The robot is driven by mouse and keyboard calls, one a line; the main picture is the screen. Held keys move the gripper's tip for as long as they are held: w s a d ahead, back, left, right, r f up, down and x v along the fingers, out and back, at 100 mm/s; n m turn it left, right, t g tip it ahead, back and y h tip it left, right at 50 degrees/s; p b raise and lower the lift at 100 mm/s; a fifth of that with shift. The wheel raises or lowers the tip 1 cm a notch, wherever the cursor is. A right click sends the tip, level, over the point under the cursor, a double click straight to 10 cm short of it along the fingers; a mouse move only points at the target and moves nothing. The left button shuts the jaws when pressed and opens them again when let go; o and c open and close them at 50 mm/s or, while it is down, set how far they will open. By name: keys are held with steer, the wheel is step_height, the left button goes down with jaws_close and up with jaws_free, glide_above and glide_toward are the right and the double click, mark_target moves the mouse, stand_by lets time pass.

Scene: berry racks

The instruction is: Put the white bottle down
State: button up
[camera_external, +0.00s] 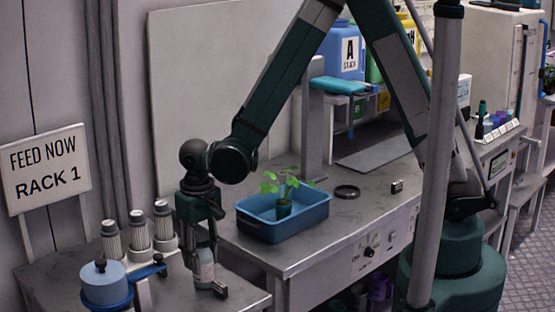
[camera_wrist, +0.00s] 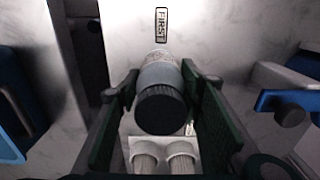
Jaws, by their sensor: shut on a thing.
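The white bottle (camera_external: 205,268) is upright between the fingers of my gripper (camera_external: 207,281), low over the left bench near its front edge. In the wrist view the bottle (camera_wrist: 160,72) shows its dark round cap toward the camera, with the green finger pads of my gripper (camera_wrist: 162,88) on both sides. My gripper points down and is shut on the bottle. The fingers hide part of it in the outside view. I cannot tell whether its base touches the bench.
A "FIRST" label (camera_wrist: 161,25) lies on the surface just beyond the bottle. Several ribbed white cylinders (camera_external: 138,231) and a blue-topped round device (camera_external: 105,284) stand close on the left. A blue tray (camera_external: 257,233) with a seedling stands on the bench to the right.

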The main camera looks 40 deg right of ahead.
mark_target(201, 238)
steer(key=shift+f, duration=0.2)
steer(key=o, duration=1.1)
steer(key=shift+c, duration=0.2)
steer(key=shift+r, duration=0.25)
steer(key=shift+r+p, duration=0.45)
steer(key=shift+r, duration=5.5)
